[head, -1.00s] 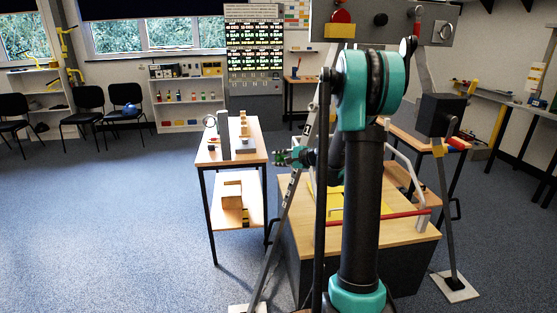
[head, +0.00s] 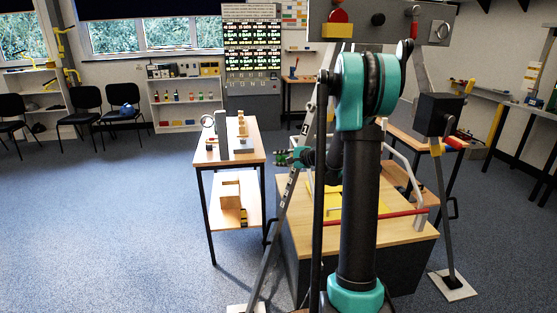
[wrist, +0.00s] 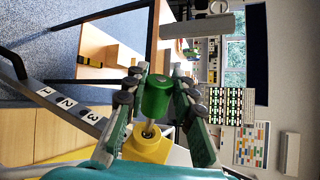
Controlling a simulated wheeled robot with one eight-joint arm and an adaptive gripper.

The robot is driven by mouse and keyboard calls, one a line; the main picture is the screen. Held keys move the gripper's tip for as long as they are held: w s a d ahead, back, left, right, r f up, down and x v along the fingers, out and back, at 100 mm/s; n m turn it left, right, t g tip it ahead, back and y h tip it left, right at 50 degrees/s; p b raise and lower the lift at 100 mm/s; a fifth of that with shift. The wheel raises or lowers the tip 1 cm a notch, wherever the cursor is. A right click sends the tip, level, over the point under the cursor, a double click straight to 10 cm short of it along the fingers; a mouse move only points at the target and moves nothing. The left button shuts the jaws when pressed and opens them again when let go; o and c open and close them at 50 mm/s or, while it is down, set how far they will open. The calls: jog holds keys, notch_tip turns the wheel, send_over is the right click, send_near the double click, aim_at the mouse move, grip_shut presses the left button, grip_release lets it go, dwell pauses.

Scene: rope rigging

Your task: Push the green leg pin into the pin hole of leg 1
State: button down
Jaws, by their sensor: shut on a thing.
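The green leg pin (wrist: 156,97) shows in the wrist view as a green cylinder between the fingers of my gripper (wrist: 158,78). My gripper is shut on it. A thin metal shaft runs from the pin toward a yellow block (wrist: 148,147); I cannot tell whether its tip is inside a hole. A grey leg (wrist: 66,105) with plates marked 1, 2 and 3 lies at the left in the wrist view. In the head view my gripper (head: 284,157) is beside a slanted leg (head: 281,205). The pin is too small there to make out clearly.
A wooden side table (head: 257,153) with blocks stands left of the leg. A wood-topped base (head: 400,236) with a red bar (head: 395,216) is behind my arm. A second leg (head: 447,220) stands at the right. Open carpet lies on the left.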

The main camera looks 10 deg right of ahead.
jog(key=shift+w+d+f, duration=0.35)
jog(key=shift+w+d, duration=0.1)
jog(key=shift+d, duration=0.35)
jog(key=shift+w+d+f, duration=0.35)
jog(key=shift+w+d, duration=0.1)
jog(key=shift+d, duration=0.3)
dwell(0.4)
jog(key=c, duration=1.2)
grip_release()
jog(key=v, duration=1.2)
